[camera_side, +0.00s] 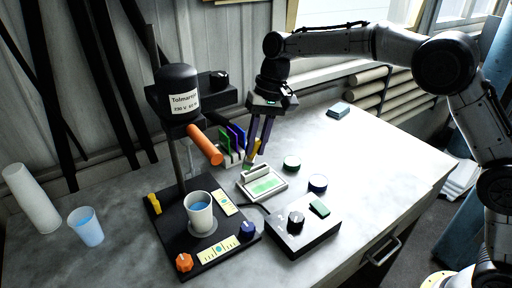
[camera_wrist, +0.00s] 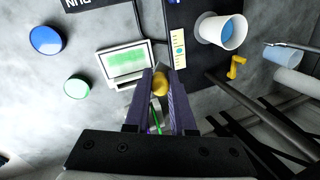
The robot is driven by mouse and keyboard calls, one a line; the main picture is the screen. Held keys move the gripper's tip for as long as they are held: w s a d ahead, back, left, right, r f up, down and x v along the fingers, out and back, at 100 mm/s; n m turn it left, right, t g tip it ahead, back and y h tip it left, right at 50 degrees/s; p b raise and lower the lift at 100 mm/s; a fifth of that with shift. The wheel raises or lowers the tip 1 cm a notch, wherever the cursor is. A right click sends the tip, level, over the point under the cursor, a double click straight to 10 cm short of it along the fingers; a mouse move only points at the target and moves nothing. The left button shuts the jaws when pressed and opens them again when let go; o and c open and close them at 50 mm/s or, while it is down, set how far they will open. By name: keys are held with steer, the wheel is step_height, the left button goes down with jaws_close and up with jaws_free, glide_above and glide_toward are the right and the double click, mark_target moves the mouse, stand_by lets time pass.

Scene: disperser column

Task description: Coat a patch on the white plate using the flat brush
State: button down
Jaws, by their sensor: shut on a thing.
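The white plate (camera_side: 277,194) lies on the table beside the disperser stand, with a green coated patch on its face and a pale raised bar along its back edge. The plate also shows in the wrist view (camera_wrist: 104,66), just beyond my fingertips. My gripper (camera_side: 261,150) points down behind the plate, shut on a yellow-handled tool, which I take for the flat brush (camera_side: 256,147). The brush's rounded yellow end (camera_wrist: 160,83) shows between the fingertips in the wrist view. Its bristles are not clearly visible, so I cannot tell if they touch anything.
A rack with blue and green panels (camera_side: 236,138) stands close left of my gripper. The disperser's orange handle (camera_side: 205,145) juts toward it. A cup of blue liquid (camera_side: 200,213) stands on the base.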

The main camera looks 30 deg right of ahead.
steer(key=shift+w+f, duration=0.2)
steer(key=shift+f, duration=0.3)
